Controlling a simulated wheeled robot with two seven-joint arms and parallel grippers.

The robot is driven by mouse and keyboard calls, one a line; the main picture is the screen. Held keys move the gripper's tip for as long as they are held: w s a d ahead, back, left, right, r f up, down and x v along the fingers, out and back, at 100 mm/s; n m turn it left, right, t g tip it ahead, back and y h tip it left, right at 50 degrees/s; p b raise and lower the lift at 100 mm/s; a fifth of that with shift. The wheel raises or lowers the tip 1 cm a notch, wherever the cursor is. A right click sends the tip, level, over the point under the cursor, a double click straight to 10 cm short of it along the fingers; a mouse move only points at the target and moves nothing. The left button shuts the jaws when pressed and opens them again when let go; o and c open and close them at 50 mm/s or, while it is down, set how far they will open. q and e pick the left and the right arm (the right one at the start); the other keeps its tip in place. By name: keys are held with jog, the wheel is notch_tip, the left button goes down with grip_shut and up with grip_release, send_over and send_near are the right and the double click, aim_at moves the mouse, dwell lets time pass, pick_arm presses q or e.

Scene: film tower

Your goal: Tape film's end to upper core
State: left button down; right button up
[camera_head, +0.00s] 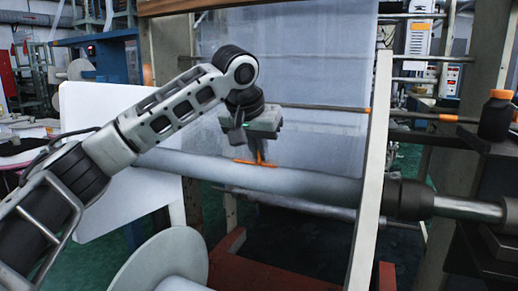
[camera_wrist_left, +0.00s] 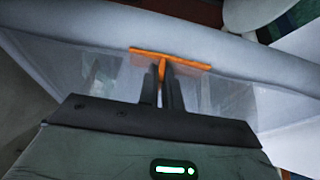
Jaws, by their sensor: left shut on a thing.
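My left gripper (camera_head: 260,150) is shut on the upright stem of an orange T-shaped piece (camera_head: 256,163). This piece also shows in the left wrist view (camera_wrist_left: 180,58), its stem between my left fingers (camera_wrist_left: 165,85). Its crossbar runs along the pale grey upper core (camera_head: 310,187), at the core's upper side; I cannot tell whether they touch. The translucent film (camera_head: 310,50) hangs behind the gripper. In the left wrist view the film (camera_wrist_left: 105,75) spreads below the core (camera_wrist_left: 70,40). The film's end is not clear to see. My right gripper is out of view.
A pale upright plate (camera_head: 367,190) stands near the core's right end, beside a dark chuck (camera_head: 408,199) on a metal shaft. A white panel (camera_head: 90,110) is behind my left arm. A white disc (camera_head: 165,262) is low in front. A dark bottle (camera_head: 496,118) stands at right.

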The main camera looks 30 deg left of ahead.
pick_arm(q)
jog(key=shift+f, duration=0.2)
jog(key=c, duration=1.5)
grip_release()
jog(key=v, duration=1.6)
